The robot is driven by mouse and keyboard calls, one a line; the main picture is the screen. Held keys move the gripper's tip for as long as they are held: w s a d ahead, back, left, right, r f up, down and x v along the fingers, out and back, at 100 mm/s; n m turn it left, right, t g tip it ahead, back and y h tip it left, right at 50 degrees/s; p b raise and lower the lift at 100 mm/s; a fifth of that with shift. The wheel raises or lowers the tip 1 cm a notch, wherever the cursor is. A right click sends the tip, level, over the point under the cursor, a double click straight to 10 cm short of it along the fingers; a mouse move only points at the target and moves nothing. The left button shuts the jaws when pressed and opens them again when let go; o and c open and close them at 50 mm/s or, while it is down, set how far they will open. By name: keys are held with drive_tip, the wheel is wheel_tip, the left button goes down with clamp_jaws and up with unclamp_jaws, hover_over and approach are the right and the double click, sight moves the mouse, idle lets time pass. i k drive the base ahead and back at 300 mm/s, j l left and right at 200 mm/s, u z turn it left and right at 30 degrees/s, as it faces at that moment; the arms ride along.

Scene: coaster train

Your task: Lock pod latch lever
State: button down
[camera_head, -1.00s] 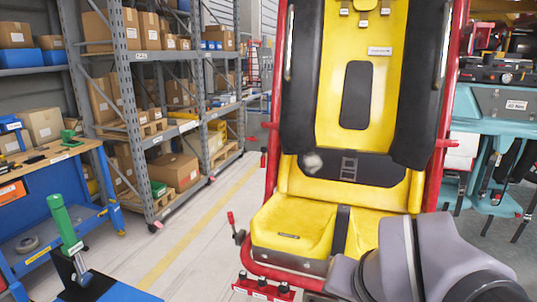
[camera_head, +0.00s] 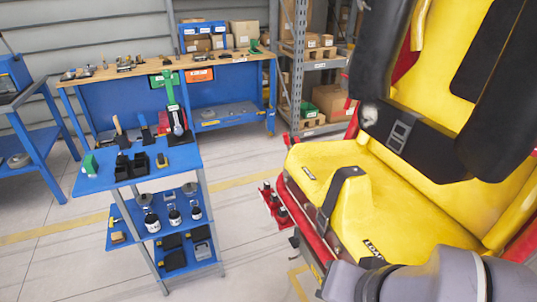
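The yellow pod seat (camera_head: 375,205) with black restraints fills the right side of the view. A black strap (camera_head: 340,190) with a buckle lies over its front edge. Red parts with black knobs (camera_head: 277,205) sit low at the seat's left front corner. I cannot make out a latch lever on the pod for certain. Part of my grey arm shows at the bottom right; my gripper is out of the picture.
The blue cart (camera_head: 95,184) holds small black trays and tools, with bottles on its lower shelf. A wooden-topped workbench (camera_head: 215,66) and a shelf rack with boxes (camera_head: 328,100) stand behind. Floor is clear between cart and pod.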

sight(286, 136)
drive_tip(key=k+l+u, duration=0.1)
drive_tip(key=l+u, duration=0.15)
drive_tip(key=l, duration=0.15)
drive_tip(key=i+j+z, duration=0.3)
drive_tip(key=j, duration=0.25)
drive_tip(key=i+j+z, duration=0.15)
drive_tip(key=i+j, duration=0.15)
drive_tip(key=i+j+z, duration=0.15)
drive_tip(key=j, duration=0.25)
drive_tip(key=i+j+z, duration=0.2)
drive_tip(key=j, duration=0.15)
drive_tip(key=i+j+z, duration=0.15)
drive_tip(key=j, duration=0.2)
drive_tip(key=i+j, duration=0.15)
drive_tip(key=i, duration=0.4)
